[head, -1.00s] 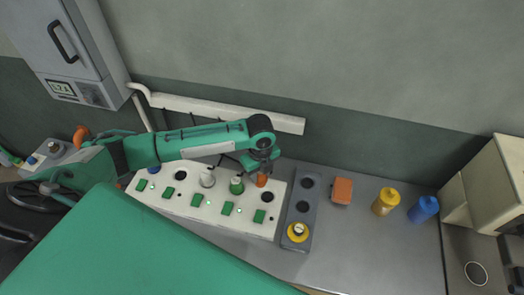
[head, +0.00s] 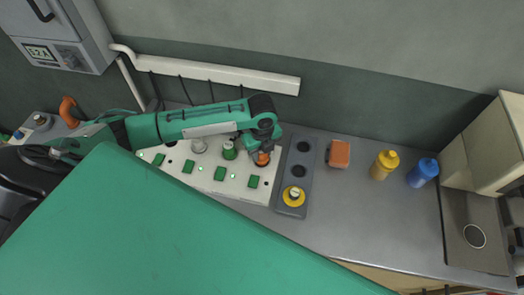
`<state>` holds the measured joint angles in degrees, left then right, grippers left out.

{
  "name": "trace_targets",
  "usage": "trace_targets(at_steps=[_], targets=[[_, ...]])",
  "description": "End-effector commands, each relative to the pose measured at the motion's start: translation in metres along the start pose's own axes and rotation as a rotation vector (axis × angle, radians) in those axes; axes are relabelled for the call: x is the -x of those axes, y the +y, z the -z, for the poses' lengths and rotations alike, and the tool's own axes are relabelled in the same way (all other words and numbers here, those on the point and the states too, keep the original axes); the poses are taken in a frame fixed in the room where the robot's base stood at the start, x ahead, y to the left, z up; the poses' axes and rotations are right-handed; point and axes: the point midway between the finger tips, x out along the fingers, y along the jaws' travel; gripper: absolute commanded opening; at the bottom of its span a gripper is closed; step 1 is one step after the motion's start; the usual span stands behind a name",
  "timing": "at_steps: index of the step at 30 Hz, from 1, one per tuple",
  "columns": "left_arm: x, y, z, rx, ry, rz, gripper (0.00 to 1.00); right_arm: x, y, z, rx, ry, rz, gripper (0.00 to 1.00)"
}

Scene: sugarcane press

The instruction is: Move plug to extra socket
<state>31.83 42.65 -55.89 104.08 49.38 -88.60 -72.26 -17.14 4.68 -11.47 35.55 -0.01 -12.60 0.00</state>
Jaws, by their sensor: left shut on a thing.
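My left gripper (head: 264,145) is shut on an orange plug (head: 262,159) at the right end of the white socket panel (head: 232,187). The plug is at the dark socket there; I cannot tell whether it is seated or just above it. The gripper partly hides it. A grey strip (head: 285,205) stands to the right of the panel. It has two empty dark sockets, a far one (head: 303,147) and a middle one (head: 299,171), and a yellow plug (head: 294,196) in its near socket. My right gripper is not in view.
An orange block (head: 339,153), a yellow bottle (head: 384,165) and a blue bottle (head: 422,172) stand farther right. The grey counter (head: 350,215) is clear in front of them.

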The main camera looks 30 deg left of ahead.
Motion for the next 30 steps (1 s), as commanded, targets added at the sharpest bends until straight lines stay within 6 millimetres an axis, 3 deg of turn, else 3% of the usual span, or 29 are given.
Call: trace_targets(at_steps=[19, 30], targets=[[-0.0033, -0.0001, 0.0000, 0.000, 0.000, 0.000, 0.09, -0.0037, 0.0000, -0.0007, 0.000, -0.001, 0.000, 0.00], [-0.0021, -0.0003, 0.0001, 0.000, 0.000, 0.000, 0.09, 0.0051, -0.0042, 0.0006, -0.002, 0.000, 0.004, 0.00]])
